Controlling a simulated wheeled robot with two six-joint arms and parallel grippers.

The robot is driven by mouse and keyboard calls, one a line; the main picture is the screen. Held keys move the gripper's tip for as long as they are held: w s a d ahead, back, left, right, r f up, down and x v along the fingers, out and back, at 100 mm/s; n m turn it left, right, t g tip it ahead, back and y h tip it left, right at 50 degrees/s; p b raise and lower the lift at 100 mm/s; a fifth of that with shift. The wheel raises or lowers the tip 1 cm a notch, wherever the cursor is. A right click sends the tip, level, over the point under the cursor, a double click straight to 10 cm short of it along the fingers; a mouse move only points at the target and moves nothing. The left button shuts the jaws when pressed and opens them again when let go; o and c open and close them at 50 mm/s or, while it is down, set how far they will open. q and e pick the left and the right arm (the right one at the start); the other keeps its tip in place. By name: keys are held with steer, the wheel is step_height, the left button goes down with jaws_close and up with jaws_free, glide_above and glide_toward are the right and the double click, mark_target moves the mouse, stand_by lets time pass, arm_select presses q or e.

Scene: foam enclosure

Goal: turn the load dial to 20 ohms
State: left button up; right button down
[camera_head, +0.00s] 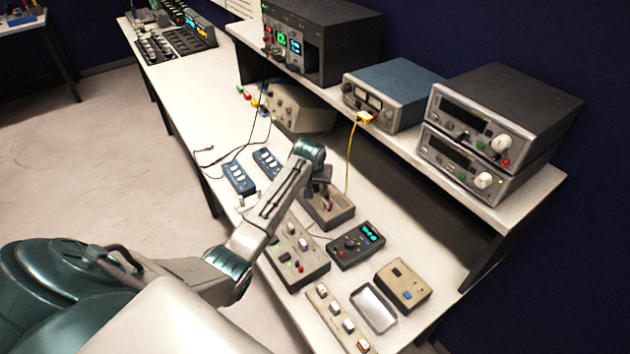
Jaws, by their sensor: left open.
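My left arm reaches in from the left over the bench. My left gripper (325,203) points down at a small open-topped box (342,217) and is open; its fingertips are small and partly lost against the box. Just nearer lies a black unit (357,246) with a round knob and a lit cyan display, too small to read. Beside it, partly behind my forearm, is a grey box (304,267) with light knobs and red buttons. I cannot tell which of these bears the load dial, and no ohm marks are legible. My right gripper is not in view.
Blue modules (239,178) lie left of the gripper. A beige box (402,286), an empty tray (374,307) and a switch strip (340,319) lie at the near end. A yellow cable (349,155) hangs from the shelf (400,140), which carries several instruments.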

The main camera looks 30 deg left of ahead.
arm_select(q)
steer(key=shift+c, duration=0.5)
steer(key=shift+f, duration=0.1)
steer(key=c, duration=0.9)
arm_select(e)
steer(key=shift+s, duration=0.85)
arm_select(q)
steer(key=shift+m, duration=0.3)
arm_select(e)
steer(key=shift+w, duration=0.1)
arm_select(q)
steer(key=m+h, duration=0.1)
steer(key=m, duration=0.1)
steer(key=m+h, duration=0.1)
steer(key=m, duration=0.1)
steer(key=shift+a+t, duration=0.2)
steer(key=shift+t, duration=0.1)
steer(key=shift+m+h, duration=0.7)
steer(key=shift+m, duration=1.3)
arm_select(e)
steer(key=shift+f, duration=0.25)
